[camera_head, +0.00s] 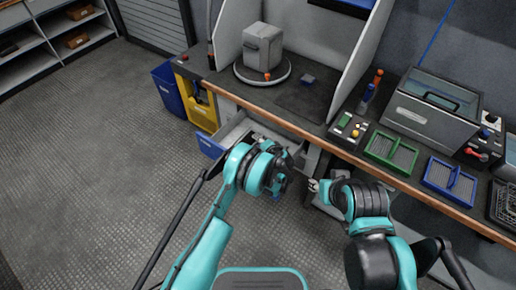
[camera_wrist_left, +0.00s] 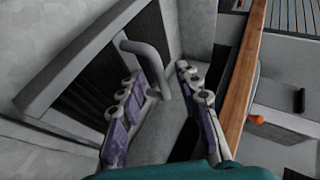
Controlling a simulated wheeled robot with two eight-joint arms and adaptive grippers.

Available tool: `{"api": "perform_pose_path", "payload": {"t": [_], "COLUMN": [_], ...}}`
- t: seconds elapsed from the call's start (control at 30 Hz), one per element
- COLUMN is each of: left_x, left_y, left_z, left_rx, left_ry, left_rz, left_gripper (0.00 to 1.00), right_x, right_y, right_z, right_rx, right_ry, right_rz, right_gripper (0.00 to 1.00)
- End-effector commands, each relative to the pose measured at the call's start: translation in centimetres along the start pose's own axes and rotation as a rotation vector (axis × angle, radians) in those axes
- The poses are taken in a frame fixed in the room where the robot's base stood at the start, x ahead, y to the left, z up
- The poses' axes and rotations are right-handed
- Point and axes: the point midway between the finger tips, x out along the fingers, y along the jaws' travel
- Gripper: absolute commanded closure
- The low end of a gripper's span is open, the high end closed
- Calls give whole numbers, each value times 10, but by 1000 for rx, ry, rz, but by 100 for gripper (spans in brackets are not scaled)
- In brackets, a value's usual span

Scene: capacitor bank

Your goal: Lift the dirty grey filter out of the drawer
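The grey filter (camera_wrist_left: 92,75), a grey frame with a dark inner face and a bent grey handle (camera_wrist_left: 148,60), shows in the left wrist view. It sits inside the open drawer (camera_head: 231,133) under the bench. My left gripper (camera_wrist_left: 160,95) is open, its two purple-padded fingers apart on either side of the handle's lower end. I cannot tell whether a finger touches it. In the head view, my left arm and gripper (camera_head: 283,168) hide most of the filter. My right gripper (camera_head: 320,186) is by the bench front, its fingers too small to read.
The bench's wooden edge (camera_head: 290,125) runs close beside the drawer. On the bench stand a grey housing (camera_head: 262,47), a control box (camera_head: 349,126), a green tray (camera_head: 391,152) and a blue tray (camera_head: 449,181). Yellow and blue bins stand left of the drawer. The left floor is clear.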

Motion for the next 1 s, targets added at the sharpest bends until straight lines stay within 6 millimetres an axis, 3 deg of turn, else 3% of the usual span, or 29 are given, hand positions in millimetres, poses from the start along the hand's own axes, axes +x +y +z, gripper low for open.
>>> {"api": "perform_pose_path", "payload": {"t": [0.07, 0.2, 0.73, 0.87, 1.0], "left_x": [-1, -1, -5, -14, -31], "left_y": [0, 0, -7, -21, -50], "left_z": [0, 0, -2, -6, -12], "left_rx": [0, 0, 0, 0, 0], "left_ry": [0, 0, 0, 0, 0], "left_rz": [0, 0, 0, 0, 0], "left_gripper": [69, 100, 100, 100, 100], "right_x": [-1, -1, -4, -9, -21], "right_y": [0, 0, 0, 0, 0], "right_z": [-1, -1, -2, -7, -15], "right_rx": [0, 0, 0, 0, 0], "right_ry": [0, 0, 0, 0, 0], "right_rz": [0, 0, 0, 0, 0], "right_gripper": [60, 60, 60, 60, 60]}}
